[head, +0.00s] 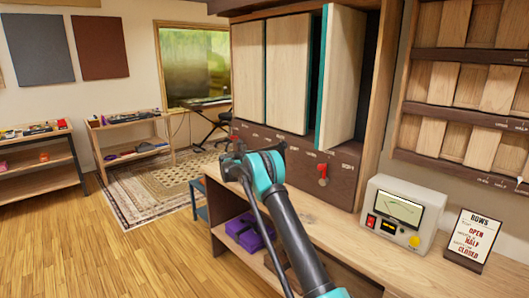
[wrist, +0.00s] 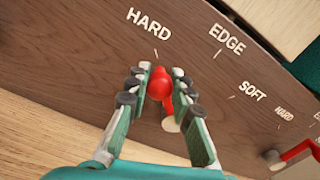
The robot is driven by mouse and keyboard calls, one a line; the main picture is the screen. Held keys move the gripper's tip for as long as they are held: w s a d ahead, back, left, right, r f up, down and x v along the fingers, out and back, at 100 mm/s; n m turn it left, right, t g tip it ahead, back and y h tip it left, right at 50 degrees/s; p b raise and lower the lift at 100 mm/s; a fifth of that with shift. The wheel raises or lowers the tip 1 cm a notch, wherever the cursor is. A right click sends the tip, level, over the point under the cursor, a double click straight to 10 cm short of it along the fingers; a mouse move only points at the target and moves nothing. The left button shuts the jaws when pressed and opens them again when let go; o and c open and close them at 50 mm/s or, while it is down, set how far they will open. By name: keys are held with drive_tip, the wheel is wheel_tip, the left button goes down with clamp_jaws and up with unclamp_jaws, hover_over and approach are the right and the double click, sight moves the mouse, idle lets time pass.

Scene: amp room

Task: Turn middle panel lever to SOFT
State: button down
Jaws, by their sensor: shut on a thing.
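In the wrist view, my gripper (wrist: 160,85) is shut on the red lever knob (wrist: 160,80), with one finger on each side. The lever's pale pivot (wrist: 171,124) shows below the knob. The lever points up and slightly left, toward the mark under HARD (wrist: 149,24). EDGE (wrist: 227,39) and SOFT (wrist: 253,91) are printed to its right on the brown strip. In the head view, my arm hides the held lever below the middle wooden panel (head: 287,70).
Another red lever (head: 322,172) is to the right, also at the wrist view's right edge (wrist: 298,152). The right panel (head: 340,75) stands angled out. A meter box (head: 396,215) and a ROWS sign (head: 471,238) stand on the wooden bench.

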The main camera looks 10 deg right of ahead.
idle(0.4)
drive_tip(key=shift+s+d+r+m, duration=0.35)
drive_tip(key=shift+s+r+m, duration=0.2)
drive_tip(key=shift+m, duration=0.55)
drive_tip(key=s+d+f+m, duration=0.1)
drive_tip(key=s+d+m, duration=0.5)
drive_tip(key=m, duration=1)
drive_tip(key=shift+s+d+f, duration=0.15)
drive_tip(key=shift+s+d, duration=0.05)
drive_tip(key=shift+s, duration=1.25)
drive_tip(key=c, duration=1.3)
unclamp_jaws()
